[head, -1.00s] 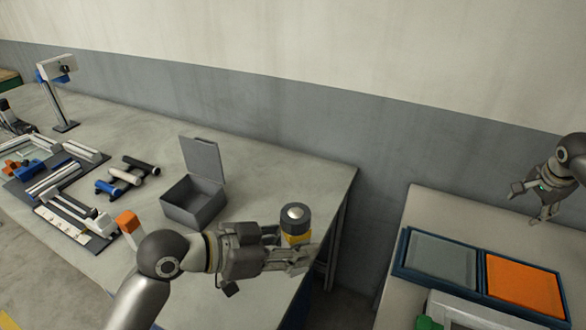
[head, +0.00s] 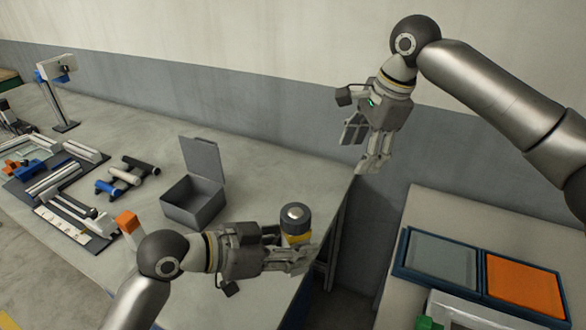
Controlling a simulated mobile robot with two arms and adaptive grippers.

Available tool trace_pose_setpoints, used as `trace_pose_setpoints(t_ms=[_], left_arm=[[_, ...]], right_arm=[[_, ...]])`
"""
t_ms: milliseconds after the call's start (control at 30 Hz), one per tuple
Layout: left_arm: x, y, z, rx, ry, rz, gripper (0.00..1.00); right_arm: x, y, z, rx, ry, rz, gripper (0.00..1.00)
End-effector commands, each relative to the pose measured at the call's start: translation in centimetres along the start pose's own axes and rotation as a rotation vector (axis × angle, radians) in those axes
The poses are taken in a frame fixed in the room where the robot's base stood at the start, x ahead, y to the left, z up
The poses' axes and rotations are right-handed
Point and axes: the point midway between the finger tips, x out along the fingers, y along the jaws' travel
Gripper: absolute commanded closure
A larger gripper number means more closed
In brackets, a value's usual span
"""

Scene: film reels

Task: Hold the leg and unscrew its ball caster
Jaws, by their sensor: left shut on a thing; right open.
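The ball caster (head: 295,217) sits on top of the leg, a dark grey ring with a pale ball facing up. The leg's lower part is hidden by the fingers. My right gripper (head: 363,152) is open and empty, pointing down, above and to the right of the caster and well apart from it.
An open grey box (head: 193,203) with its lid up stands left of the leg. Several rollers and parts lie further left. On the right table, a blue-framed tray (head: 400,258) has grey and orange sections. A gap separates the tables.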

Motion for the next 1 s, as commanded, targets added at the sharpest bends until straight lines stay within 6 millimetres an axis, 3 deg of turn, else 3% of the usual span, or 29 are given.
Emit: trace_pose_setpoints(t_ms=[33,200,400,500,667,1000], left_arm=[[0.0,0.0,-0.1,0.001,0.003,-0.001,1.0],[0.0,0.0,-0.1,0.001,0.003,-0.001,1.0],[0.0,0.0,-0.1,0.001,0.003,-0.001,1.0],[0.0,0.0,-0.1,0.001,0.003,0.0,1.0],[0.0,0.0,-0.1,0.001,0.003,-0.001,1.0],[0.0,0.0,-0.1,0.001,0.003,-0.001,1.0]], right_arm=[[-0.7,0.4,2.7,-0.019,0.001,0.018,0.39],[-2.8,3.1,10.0,-0.04,0.028,0.099,0.39],[-4.3,6.7,15.6,-0.054,0.097,0.174,0.39],[-4.7,7.9,16.9,-0.057,0.126,0.196,0.39],[-4.4,8.8,17.6,-0.054,0.146,0.211,0.39],[0.3,9.8,16.9,-0.056,0.144,0.212,0.39]])
